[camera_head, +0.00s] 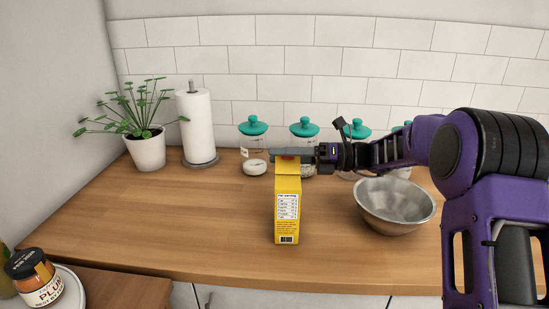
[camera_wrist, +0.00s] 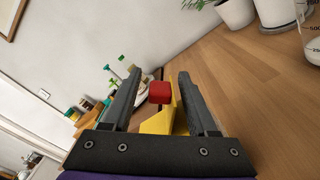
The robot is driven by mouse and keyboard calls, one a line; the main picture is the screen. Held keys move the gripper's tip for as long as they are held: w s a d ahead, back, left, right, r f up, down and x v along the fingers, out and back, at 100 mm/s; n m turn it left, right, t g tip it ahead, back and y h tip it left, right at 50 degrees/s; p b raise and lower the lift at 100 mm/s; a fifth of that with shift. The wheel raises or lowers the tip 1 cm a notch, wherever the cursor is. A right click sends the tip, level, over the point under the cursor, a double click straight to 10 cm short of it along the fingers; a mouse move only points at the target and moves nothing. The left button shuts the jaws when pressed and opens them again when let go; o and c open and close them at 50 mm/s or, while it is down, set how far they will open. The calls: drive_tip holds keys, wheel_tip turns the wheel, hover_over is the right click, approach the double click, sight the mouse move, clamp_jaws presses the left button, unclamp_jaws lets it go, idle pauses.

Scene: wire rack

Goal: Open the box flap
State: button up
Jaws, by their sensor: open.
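A yellow box (camera_head: 288,207) with a printed white label stands upright on the wooden counter. In the wrist view its yellow top (camera_wrist: 157,122) shows partly, between and behind the fingers. A small red piece (camera_wrist: 159,92) at the top of the box lies between my two fingers; I cannot tell if it is the flap itself or a part on it. My gripper (camera_wrist: 156,80) is open, with one finger on each side of the red piece. In the head view my gripper (camera_head: 284,155) reaches in from the right at the height of the box top and partly hides it.
A metal bowl (camera_head: 394,205) stands right of the box, under my arm. Several glass jars with teal lids (camera_head: 253,126) stand behind. A paper towel roll (camera_head: 196,126) and a potted plant (camera_head: 147,150) are at the back left. The counter left of the box is clear.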

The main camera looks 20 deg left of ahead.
drive_tip(key=shift+x, duration=0.9)
drive_tip(key=shift+c, duration=0.3)
clamp_jaws()
